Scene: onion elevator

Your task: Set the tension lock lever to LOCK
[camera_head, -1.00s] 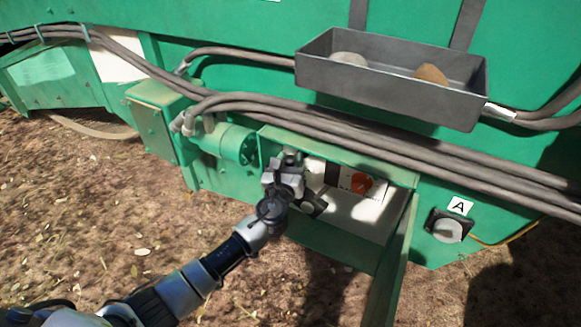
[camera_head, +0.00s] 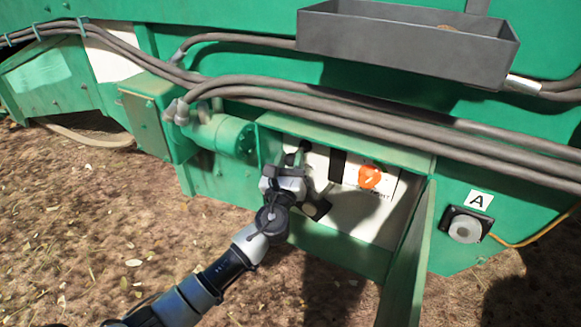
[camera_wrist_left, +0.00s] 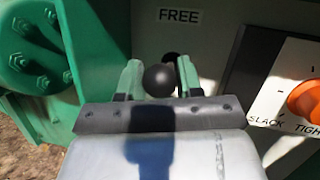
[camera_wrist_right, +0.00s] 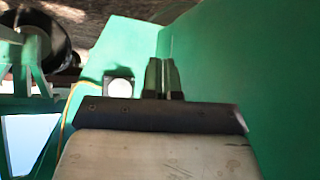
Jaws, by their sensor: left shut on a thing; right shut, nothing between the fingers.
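The tension lock lever ends in a round black knob (camera_wrist_left: 160,80), seen in the left wrist view just below the FREE label (camera_wrist_left: 179,16). My left gripper (camera_head: 295,160) reaches into the green recess in the head view, and its fingers (camera_wrist_left: 159,82) are shut on the knob from both sides. The lever's shaft is mostly hidden behind the knob. The LOCK label does not show. My right gripper (camera_wrist_right: 162,78) is shut and empty in front of a green panel in the right wrist view; it is not in the head view.
An orange dial (camera_head: 370,177) marked SLACK and TIGHT sits right of a dark strip (camera_wrist_left: 254,65) on the white panel. A green side plate (camera_head: 410,255) bounds the recess. Grey hoses (camera_head: 330,117) and a dark tray (camera_head: 405,45) run above. A round knob (camera_head: 465,229) sits below label A (camera_head: 480,200).

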